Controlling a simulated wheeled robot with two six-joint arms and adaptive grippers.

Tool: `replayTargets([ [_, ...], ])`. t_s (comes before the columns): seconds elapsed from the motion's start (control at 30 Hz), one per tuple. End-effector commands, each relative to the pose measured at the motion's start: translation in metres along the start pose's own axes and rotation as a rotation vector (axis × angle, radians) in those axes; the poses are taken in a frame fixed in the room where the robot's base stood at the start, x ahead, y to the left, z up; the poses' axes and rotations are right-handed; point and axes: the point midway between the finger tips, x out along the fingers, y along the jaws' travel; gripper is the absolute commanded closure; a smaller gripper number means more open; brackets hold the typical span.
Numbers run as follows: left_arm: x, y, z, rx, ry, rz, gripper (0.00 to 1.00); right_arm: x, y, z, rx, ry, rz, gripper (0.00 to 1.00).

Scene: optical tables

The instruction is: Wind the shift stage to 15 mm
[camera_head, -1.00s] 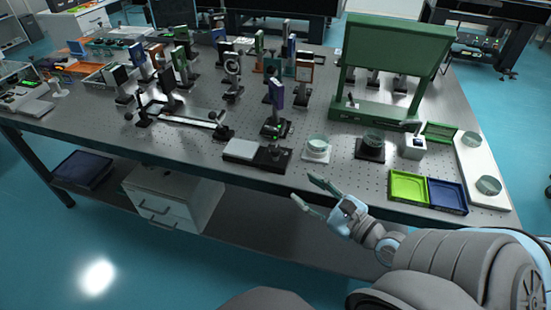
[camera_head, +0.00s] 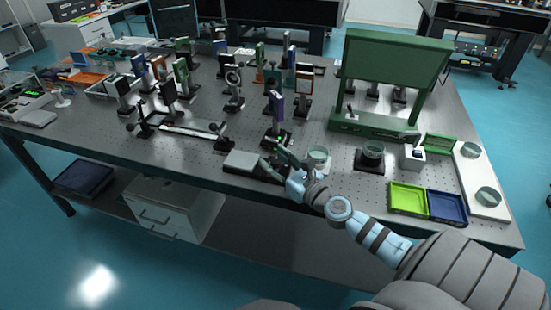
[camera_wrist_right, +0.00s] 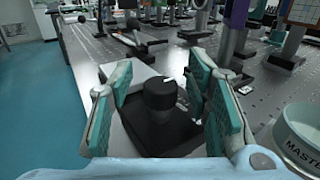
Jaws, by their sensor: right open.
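A low stage with a pale grey plate (camera_head: 243,161) on a black base lies at the table's front edge. At its right end a black round knob (camera_wrist_right: 160,98) with a white mark stands upright in the right wrist view. My right gripper (camera_head: 277,161) is open at that end of the stage and hides most of the knob in the head view. In the right wrist view its teal-padded fingers (camera_wrist_right: 160,90) stand on either side of the knob, with gaps visible. No scale or reading is legible. My left gripper is not in view.
A dark post mount with a purple plate (camera_head: 275,105) stands just behind the stage. A glass dish (camera_head: 318,156) is close to the right of my gripper. Green (camera_head: 408,199) and blue (camera_head: 447,206) trays lie further right. Open floor lies in front.

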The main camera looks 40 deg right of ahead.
Motion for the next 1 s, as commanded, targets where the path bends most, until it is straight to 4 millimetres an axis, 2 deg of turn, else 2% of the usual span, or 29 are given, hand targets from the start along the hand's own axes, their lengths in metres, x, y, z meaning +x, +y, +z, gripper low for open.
replayTargets([
  [0.13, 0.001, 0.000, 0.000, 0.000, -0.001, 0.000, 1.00, 0.000, 0.000, -0.001, 0.000, 0.000, -0.001, 0.57],
  [0.4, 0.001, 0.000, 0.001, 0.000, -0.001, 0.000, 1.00, -0.001, 0.000, -0.001, 0.000, 0.000, -0.001, 1.00],
  [0.73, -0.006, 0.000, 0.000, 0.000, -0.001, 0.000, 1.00, -0.001, 0.000, 0.001, 0.004, 0.000, -0.034, 1.00],
  [1.0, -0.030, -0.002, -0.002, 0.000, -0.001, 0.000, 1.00, -0.001, 0.001, 0.003, 0.008, 0.002, -0.172, 1.00],
])
